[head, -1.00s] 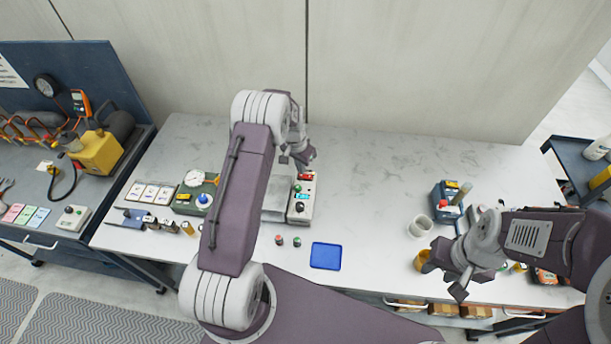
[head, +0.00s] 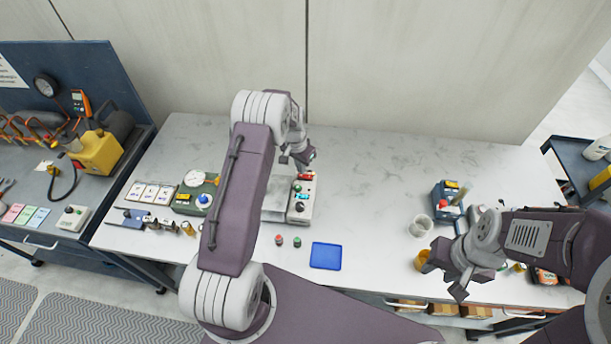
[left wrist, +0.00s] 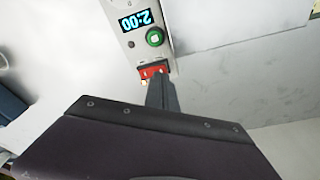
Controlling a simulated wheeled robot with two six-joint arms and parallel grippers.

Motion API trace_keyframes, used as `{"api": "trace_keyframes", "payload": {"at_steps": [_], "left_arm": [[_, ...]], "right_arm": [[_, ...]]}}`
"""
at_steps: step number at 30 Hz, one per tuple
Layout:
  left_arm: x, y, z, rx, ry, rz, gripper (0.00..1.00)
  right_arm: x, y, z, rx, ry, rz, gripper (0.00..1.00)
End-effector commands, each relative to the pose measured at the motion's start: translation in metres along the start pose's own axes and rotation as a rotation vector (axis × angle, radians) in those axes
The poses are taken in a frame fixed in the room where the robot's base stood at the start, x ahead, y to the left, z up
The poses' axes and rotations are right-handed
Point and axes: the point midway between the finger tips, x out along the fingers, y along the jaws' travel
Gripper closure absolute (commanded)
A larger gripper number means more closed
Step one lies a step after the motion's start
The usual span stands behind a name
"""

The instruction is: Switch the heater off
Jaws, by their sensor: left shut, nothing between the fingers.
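The heater unit (head: 299,204) is a narrow grey box with a small display and buttons, left of the table's middle. In the left wrist view its panel (left wrist: 150,45) carries a blue display reading 2:00, upside down, a green round button (left wrist: 155,37) and a red switch (left wrist: 152,70) at its end. My left gripper (head: 305,158) is over the unit's far end. In the left wrist view its shut, empty fingers (left wrist: 158,82) are right at the red switch, partly covering it; contact cannot be told. My right gripper (head: 447,268) is open and empty at the right.
A blue tray (head: 326,256) and two small round pieces lie in front of the unit. A green device with a gauge (head: 190,194) stands to its left, partly behind my left arm. The table's back middle is clear.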

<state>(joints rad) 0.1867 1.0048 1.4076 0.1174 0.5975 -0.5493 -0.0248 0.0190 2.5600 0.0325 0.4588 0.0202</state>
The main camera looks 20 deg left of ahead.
Motion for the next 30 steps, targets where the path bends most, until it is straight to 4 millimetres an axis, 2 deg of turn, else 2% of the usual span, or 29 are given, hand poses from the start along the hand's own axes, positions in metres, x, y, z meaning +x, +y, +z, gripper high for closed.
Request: {"api": "trace_keyframes", "payload": {"at_steps": [30], "left_arm": [[0.013, 0.000, 0.002, 0.000, 0.000, 0.000, 1.00]], "right_arm": [[0.011, 0.000, 0.001, 0.000, 0.000, 0.000, 0.64]]}}
